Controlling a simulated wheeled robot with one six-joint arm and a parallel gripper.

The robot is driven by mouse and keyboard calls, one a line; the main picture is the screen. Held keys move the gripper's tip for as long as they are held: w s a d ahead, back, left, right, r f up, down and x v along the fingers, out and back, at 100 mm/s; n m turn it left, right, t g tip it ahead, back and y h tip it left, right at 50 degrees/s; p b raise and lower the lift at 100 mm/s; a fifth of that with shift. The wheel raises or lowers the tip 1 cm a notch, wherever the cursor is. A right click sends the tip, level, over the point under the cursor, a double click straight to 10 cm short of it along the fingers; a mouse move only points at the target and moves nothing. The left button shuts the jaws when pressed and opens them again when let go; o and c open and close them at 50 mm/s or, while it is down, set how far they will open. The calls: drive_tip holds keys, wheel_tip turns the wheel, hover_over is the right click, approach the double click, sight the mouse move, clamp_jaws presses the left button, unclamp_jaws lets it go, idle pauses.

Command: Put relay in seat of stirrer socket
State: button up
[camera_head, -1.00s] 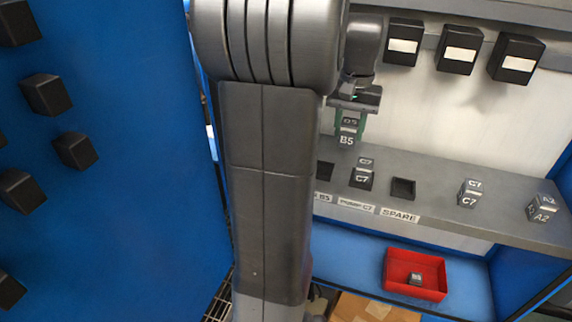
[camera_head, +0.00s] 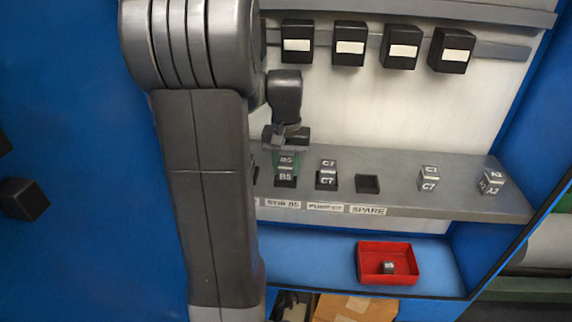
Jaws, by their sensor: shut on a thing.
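My gripper (camera_head: 286,157) points down and is shut on a grey relay marked B5 (camera_head: 285,177). The relay is upright at the black stirrer socket (camera_head: 285,187), above the label STIR B5 (camera_head: 282,204) on the grey shelf. The relay's lower end hides most of the socket's opening. I cannot tell whether it is in the seat or just above it. My arm passes down the left of the view and hides the shelf's left end.
Right of it, a C7 relay (camera_head: 326,179) stands in the pump socket, then the empty spare socket (camera_head: 367,184). Loose C7 (camera_head: 428,179) and A2 (camera_head: 491,182) relays stand further right. A red tray (camera_head: 402,277) below holds another B5 relay (camera_head: 388,267). Black boxes (camera_head: 349,46) hang above.

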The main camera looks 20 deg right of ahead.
sight(286, 160)
drive_tip(key=o, duration=1)
drive_tip(key=shift+f, duration=0.1)
wheel_tip(286, 160, up, 12)
drive_tip(key=shift+r, duration=0.15)
